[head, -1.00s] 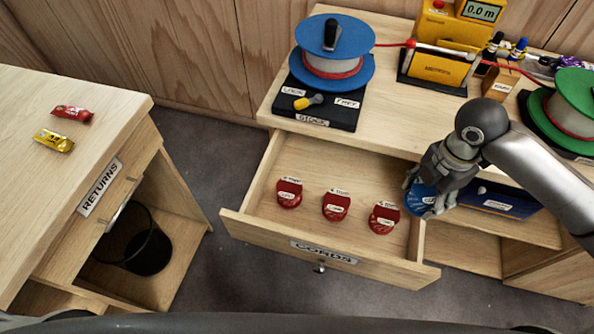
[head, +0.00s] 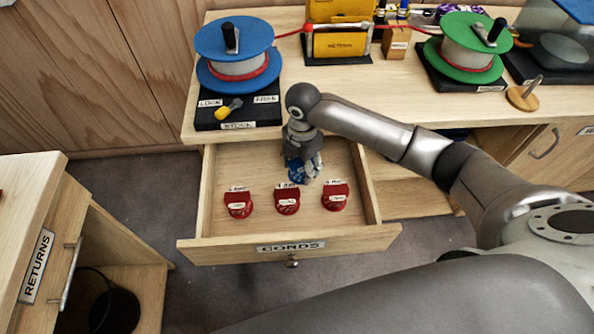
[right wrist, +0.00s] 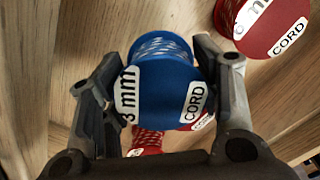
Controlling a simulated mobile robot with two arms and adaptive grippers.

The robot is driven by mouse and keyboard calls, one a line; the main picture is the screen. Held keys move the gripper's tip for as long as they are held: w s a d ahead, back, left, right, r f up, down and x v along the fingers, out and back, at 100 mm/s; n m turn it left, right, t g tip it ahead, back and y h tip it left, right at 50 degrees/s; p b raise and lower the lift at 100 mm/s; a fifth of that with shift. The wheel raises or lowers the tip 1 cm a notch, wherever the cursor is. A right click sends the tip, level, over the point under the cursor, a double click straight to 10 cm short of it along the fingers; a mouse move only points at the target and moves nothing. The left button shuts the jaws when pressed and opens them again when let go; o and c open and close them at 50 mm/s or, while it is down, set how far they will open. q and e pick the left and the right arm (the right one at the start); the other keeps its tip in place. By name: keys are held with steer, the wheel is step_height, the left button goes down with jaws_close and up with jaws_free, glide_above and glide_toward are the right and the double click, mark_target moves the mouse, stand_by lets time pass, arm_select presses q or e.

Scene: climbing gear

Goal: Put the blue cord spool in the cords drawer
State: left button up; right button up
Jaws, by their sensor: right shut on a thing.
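The blue cord spool (head: 297,172) is between the fingers of my right gripper (head: 303,168), inside the open drawer's outline. In the right wrist view the spool (right wrist: 165,85) shows its blue face with labels reading 3 mm and CORD, and the fingers of the gripper (right wrist: 165,95) close on its sides. The cords drawer (head: 219,247) is pulled open, with a CORDS label on its front. Whether the spool touches the drawer floor I cannot tell. My left gripper is not in view.
Three red spools stand in the drawer's front: left (head: 238,203), middle (head: 287,200) and right (head: 335,196). The middle one is close to the held spool. The drawer's back left is clear. A blue reel (head: 234,45) stands on the bench above. The returns cabinet (head: 38,265) is at left.

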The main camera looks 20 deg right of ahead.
mark_target(297, 159)
steer(key=shift+w+a+f, duration=0.25)
steer(key=shift+w+f, duration=0.1)
steer(key=shift+f, duration=0.15)
step_height(297, 159, down, 4)
steer(key=shift+w+a+r, duration=0.1)
steer(key=shift+w+r, duration=0.05)
steer(key=shift+r, duration=0.05)
steer(key=shift+f, duration=0.1)
steer(key=o, duration=0.8)
steer(key=shift+c, duration=0.2)
step_height(297, 159, up, 12)
steer(key=shift+r, duration=0.15)
